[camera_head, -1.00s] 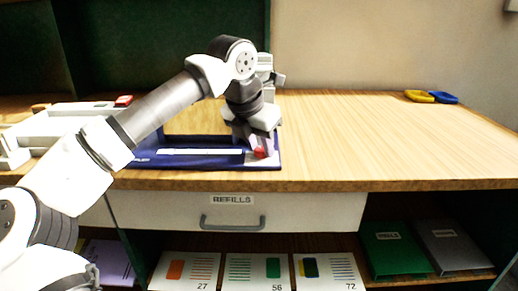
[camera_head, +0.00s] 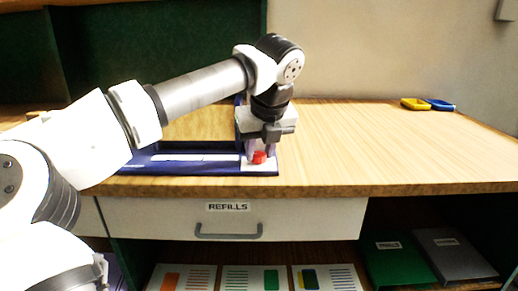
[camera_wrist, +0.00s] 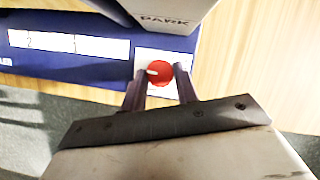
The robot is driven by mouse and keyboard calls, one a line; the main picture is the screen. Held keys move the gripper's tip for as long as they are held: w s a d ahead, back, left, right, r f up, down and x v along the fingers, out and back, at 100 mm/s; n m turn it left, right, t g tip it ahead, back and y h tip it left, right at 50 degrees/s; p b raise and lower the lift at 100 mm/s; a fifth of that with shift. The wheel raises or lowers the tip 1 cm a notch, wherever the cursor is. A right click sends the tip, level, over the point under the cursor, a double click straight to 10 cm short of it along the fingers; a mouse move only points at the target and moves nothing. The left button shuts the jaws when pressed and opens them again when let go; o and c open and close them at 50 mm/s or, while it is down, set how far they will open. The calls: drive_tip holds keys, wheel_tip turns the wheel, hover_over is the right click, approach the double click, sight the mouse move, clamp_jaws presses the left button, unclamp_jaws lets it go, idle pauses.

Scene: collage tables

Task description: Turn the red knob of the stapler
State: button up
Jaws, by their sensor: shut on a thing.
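The stapler has a long dark blue base (camera_head: 200,169) lying along the table's front edge. Its red knob (camera_head: 259,157) sits on a white plate at the base's right end. In the wrist view the knob (camera_wrist: 159,73) is round, with a white pointer mark toward the left. My gripper (camera_head: 260,153) points down over the knob and is shut on it, with one finger on each side (camera_wrist: 161,86). The stapler's upper part is mostly hidden by my arm in the head view. A grey part marked PARK (camera_wrist: 165,18) is beside the knob.
The wooden tabletop (camera_head: 380,150) is clear to the right. Yellow (camera_head: 416,104) and blue (camera_head: 441,105) objects lie at the far right. A drawer labelled REFILLS (camera_head: 290,218) is below the edge. Green (camera_head: 395,262) and grey (camera_head: 452,255) binders lie on the lower shelf.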

drive_tip(key=n+g+y, duration=0.1)
drive_tip(key=n, duration=0.3)
drive_tip(key=shift+d+n+p, duration=0.15)
drive_tip(key=shift+n+p, duration=0.25)
drive_tip(key=shift+y, duration=0.3)
drive_tip(key=o, duration=1)
drive_tip(key=shift+w, duration=0.1)
drive_tip(key=shift+p+v, duration=3.1)
drive_tip(key=shift+v, duration=3.85)
drive_tip(key=shift+w, duration=0.15)
